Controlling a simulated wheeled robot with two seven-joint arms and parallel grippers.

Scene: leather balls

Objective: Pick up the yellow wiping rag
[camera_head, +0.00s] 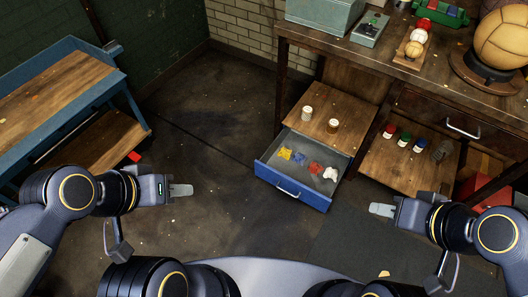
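A small crumpled yellow rag (285,153) lies in the open blue drawer (262,171), at its left end. Beside it lie a blue piece (299,158), a red piece (315,168) and a white piece (330,174). My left gripper (183,190) is left of the drawer, well apart from it, and looks empty. My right gripper (381,209) is right of the drawer, apart from it, and also looks empty. Each gripper's fingers overlap in this view, so their opening is hidden.
The drawer stands open under a wooden shelf (350,111) with two small jars. A workbench (335,52) with balls and tools is above. Another shelf (385,165) at right holds several bottles. A blue-framed table (50,98) is at left. Floor (205,125) between is mostly clear.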

